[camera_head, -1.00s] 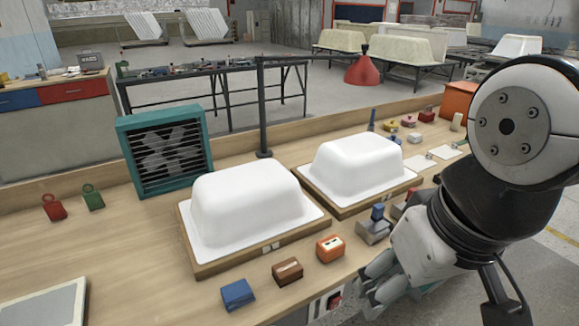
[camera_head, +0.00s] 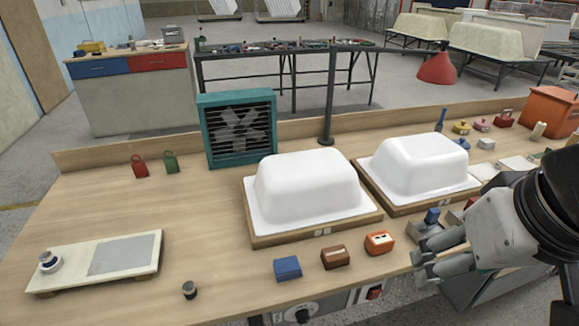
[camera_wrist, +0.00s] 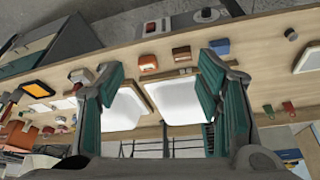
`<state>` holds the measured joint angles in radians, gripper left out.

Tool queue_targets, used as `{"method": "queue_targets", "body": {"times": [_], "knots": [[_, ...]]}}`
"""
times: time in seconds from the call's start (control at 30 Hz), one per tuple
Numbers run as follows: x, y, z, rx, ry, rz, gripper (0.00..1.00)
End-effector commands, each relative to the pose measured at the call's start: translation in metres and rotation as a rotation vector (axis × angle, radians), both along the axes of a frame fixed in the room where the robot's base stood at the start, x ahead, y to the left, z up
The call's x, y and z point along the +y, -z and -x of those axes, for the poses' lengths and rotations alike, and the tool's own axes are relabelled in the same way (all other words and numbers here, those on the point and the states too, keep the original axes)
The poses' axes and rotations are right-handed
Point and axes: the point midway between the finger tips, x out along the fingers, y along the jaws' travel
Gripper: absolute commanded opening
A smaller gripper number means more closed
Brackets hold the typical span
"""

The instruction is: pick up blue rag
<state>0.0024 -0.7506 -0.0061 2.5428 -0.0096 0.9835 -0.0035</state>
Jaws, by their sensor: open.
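The blue rag (camera_head: 288,268) looks like a small folded block on the front part of the wooden bench, left of a brown block (camera_head: 335,257) and an orange block (camera_head: 379,242). In the wrist view the blue rag (camera_wrist: 219,46) shows near the top, just beyond the right finger. My gripper (camera_head: 424,262) is at the right over the bench's front edge, right of the orange block and apart from the rag. In the wrist view my gripper (camera_wrist: 160,72) has its two teal fingers wide apart with nothing held between them.
Two white tub shells (camera_head: 308,185) (camera_head: 418,165) on wooden boards stand behind the blocks. A teal fan (camera_head: 238,130) and a dark post (camera_head: 330,95) stand at the back. A pale board with a grey plate (camera_head: 97,260) lies left. Bare bench lies left of the rag.

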Motion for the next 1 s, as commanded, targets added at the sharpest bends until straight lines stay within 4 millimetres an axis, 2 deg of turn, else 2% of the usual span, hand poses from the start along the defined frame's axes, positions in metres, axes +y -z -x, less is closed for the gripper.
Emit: {"method": "queue_targets", "body": {"times": [0.27,0.3,0.33,0.47,0.57,0.77,1.0], "knots": [[0.000,0.000,0.000,0.000,0.000,0.000,0.59],[0.000,0.000,0.000,0.000,0.000,0.000,0.63],[0.000,0.000,0.000,0.000,-0.001,0.000,0.63],[0.003,-0.001,-0.008,0.013,-0.052,0.010,0.63],[0.010,-0.003,-0.025,0.038,-0.161,0.033,0.63],[0.036,0.003,-0.078,0.101,-0.497,0.098,0.63],[0.079,0.033,-0.141,0.163,-0.912,0.177,0.63]]}}
